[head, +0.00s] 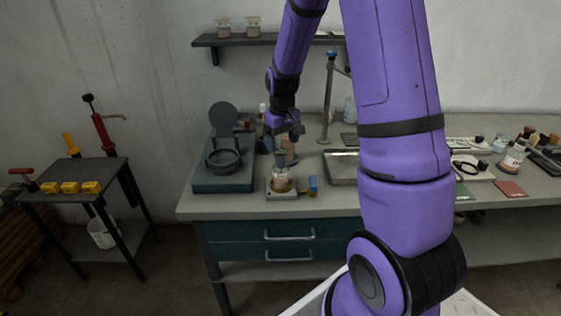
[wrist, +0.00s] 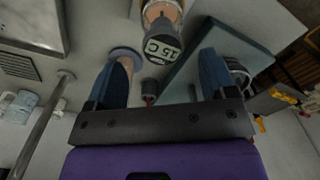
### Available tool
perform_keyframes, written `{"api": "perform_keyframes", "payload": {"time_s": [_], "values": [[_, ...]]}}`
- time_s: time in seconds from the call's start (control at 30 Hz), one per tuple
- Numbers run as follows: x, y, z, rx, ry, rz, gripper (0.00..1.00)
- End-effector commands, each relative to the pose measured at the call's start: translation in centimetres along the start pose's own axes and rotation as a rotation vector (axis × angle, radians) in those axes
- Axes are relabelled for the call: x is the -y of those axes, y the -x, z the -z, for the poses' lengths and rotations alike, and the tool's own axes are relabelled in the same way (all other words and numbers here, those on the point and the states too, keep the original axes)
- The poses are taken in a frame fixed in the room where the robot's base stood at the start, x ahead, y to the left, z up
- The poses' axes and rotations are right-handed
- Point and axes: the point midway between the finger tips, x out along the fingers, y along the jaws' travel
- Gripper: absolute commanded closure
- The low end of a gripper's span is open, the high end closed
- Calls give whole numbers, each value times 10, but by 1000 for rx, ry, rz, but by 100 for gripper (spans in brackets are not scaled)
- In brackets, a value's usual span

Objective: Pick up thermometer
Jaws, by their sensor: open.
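A grey-topped piece with a dark "15 C" readout, which looks like the thermometer (wrist: 162,47), is at the top middle of the wrist view. It appears to stand in an amber jar (head: 281,184) on a small pale base at the bench front, where its grey top (head: 281,160) shows in the head view. My gripper (head: 285,136) is above and behind that top, apart from it. In the wrist view my gripper (wrist: 165,62) has its two blue fingers wide apart with nothing held between them. The thermometer's lower part is hidden.
A green box with a round black ring (head: 223,160) stands left of the jar. A blue-and-yellow item (head: 313,186) lies just right of it. A metal stand (head: 328,98) and a tray (head: 343,168) are farther right. A shelf (head: 240,40) hangs behind.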

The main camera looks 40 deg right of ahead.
Motion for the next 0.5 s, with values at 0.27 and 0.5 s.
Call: {"api": "perform_keyframes", "payload": {"time_s": [0.27,0.5], "values": [[1,-21,0,0,0,0,22],[3,-54,-1,2,-1,1,22]]}}
